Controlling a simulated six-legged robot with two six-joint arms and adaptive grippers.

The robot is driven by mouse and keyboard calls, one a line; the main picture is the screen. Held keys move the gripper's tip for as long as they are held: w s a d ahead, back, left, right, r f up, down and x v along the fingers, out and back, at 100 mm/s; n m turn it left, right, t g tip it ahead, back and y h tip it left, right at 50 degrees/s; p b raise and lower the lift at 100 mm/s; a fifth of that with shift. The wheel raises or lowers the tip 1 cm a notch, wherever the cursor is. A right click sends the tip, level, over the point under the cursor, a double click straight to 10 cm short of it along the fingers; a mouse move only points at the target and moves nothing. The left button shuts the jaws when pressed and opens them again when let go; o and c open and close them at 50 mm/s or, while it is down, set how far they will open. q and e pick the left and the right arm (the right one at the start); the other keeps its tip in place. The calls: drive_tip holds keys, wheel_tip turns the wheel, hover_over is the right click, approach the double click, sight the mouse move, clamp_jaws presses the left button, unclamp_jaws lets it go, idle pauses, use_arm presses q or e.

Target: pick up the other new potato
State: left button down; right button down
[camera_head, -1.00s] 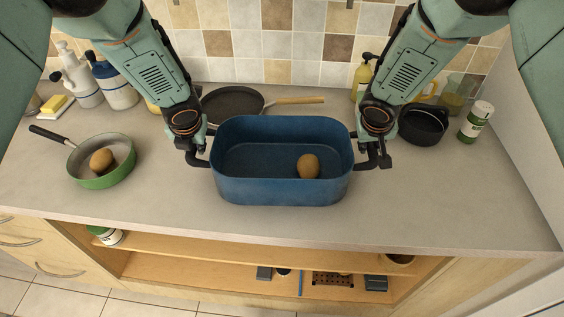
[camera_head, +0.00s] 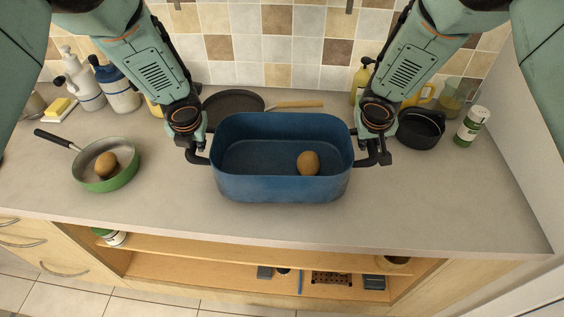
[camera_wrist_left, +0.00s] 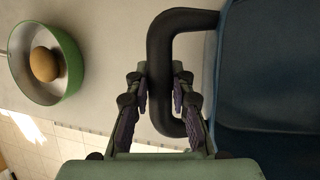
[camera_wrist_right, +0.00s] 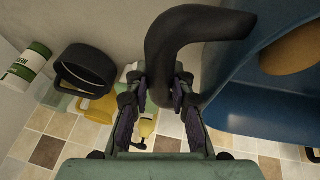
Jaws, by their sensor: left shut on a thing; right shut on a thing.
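One brown new potato (camera_head: 308,162) lies inside the blue pot (camera_head: 281,190), towards its right side. The other new potato (camera_head: 106,164) lies in the green frying pan (camera_head: 122,181) at the left; it also shows in the left wrist view (camera_wrist_left: 44,64). My left gripper (camera_head: 195,152) is shut on the pot's left black handle (camera_wrist_left: 160,60). My right gripper (camera_head: 373,152) is shut on the pot's right black handle (camera_wrist_right: 180,50). I cannot tell whether the pot rests on the counter or hangs just above it.
A dark pan (camera_head: 233,101) with a wooden handle stands behind the blue pot. A black pot (camera_head: 421,130) and a green-white jar (camera_head: 473,126) stand at the right. Bottles (camera_head: 118,90) stand back left. Counter (camera_head: 400,215) in front is clear; open shelves lie below.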

use_arm(q)
drive_tip(key=shift+r+p, duration=0.5)
drive_tip(key=shift+r, duration=0.35)
drive_tip(key=shift+w+r+p, duration=0.15)
drive_tip(key=shift+r+p, duration=0.05)
drive_tip(key=shift+p, duration=0.15)
drive_tip(key=shift+a, duration=0.15)
